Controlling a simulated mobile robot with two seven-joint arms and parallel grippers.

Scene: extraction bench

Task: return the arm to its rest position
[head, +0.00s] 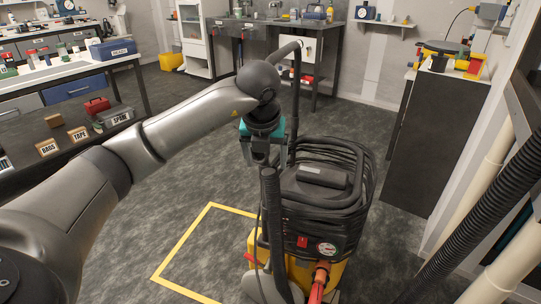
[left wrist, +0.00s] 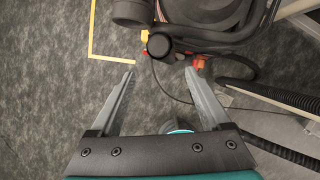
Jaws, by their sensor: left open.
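The machine (left wrist: 215,15) shows at the top of that view, beyond the fingertips. My right gripper is in neither view.
A yellow floor outline (head: 182,240) lies left of the machine. A dark cabinet (head: 430,145) stands at the right, near a ribbed black hose (head: 480,215) and pale pipes. A bench with boxes (head: 75,150) is at the left. Grey floor is open behind the machine.

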